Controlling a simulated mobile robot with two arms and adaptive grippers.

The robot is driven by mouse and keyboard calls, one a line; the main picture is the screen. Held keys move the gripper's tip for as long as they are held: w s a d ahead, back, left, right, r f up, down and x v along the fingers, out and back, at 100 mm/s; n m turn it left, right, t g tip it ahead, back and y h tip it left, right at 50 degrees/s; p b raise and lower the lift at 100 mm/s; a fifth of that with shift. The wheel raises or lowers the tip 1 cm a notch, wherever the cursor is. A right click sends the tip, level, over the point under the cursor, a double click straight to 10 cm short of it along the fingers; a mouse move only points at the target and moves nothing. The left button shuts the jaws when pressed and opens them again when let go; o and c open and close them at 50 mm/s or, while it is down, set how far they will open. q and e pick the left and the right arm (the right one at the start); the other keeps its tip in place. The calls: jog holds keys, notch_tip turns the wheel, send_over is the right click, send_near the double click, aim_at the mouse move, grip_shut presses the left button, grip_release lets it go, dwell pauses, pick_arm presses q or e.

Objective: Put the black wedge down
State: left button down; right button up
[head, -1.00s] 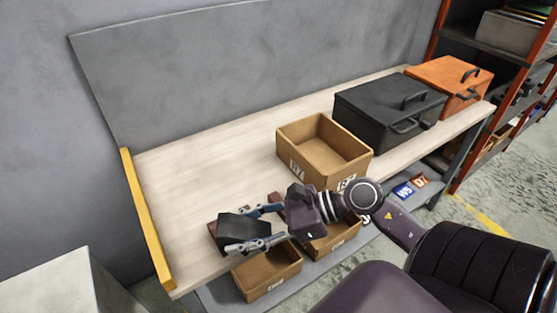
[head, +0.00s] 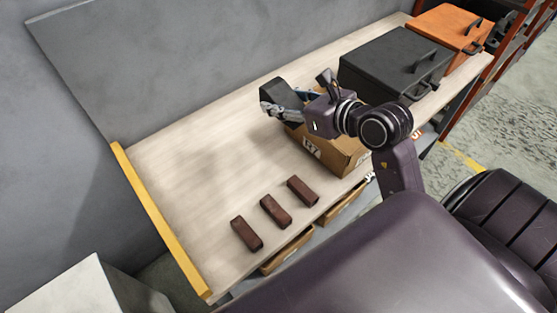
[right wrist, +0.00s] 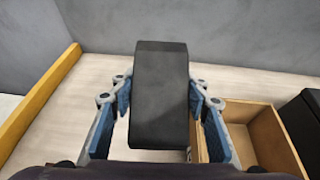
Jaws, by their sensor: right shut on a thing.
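The black wedge (head: 283,95) is held in my right gripper (head: 285,104), above the back left part of the cardboard box (head: 345,160). In the right wrist view the wedge (right wrist: 160,95) sits between the two blue-padded fingers (right wrist: 160,108), with table surface behind it and the open box (right wrist: 265,140) to its right. The arm hides much of the box in the head view. My left gripper is not in view.
Several dark red-brown blocks (head: 275,210) lie in a row near the table's front edge. A black lidded case (head: 395,70) and an orange case (head: 450,28) stand at the right. A yellow edge strip (head: 160,220) bounds the left end. The table's middle left (head: 210,160) is bare.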

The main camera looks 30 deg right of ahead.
jog(key=shift+w+d+r+m+h, duration=0.2)
jog(key=shift+d+r+m+h, duration=0.1)
jog(key=shift+d+r, duration=0.1)
jog(key=shift+d, duration=0.1)
send_over(284, 157)
notch_tip(284, 157, down, 5)
notch_tip(284, 157, down, 10)
jog(key=shift+w+r+b, duration=0.1)
jog(key=shift+r+b, duration=0.15)
jog(key=shift+b, duration=0.45)
jog(key=shift+f, duration=0.55)
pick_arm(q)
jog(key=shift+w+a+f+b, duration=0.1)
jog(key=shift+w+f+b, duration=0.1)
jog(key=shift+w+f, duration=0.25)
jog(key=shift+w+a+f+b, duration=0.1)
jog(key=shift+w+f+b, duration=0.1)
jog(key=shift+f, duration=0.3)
pick_arm(e)
jog(key=shift+f, duration=2.05)
jog(key=shift+f, duration=0.1)
jog(key=o, duration=1.2)
jog(key=shift+f, duration=0.15)
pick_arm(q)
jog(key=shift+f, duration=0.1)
pick_arm(e)
jog(key=shift+o, duration=0.5)
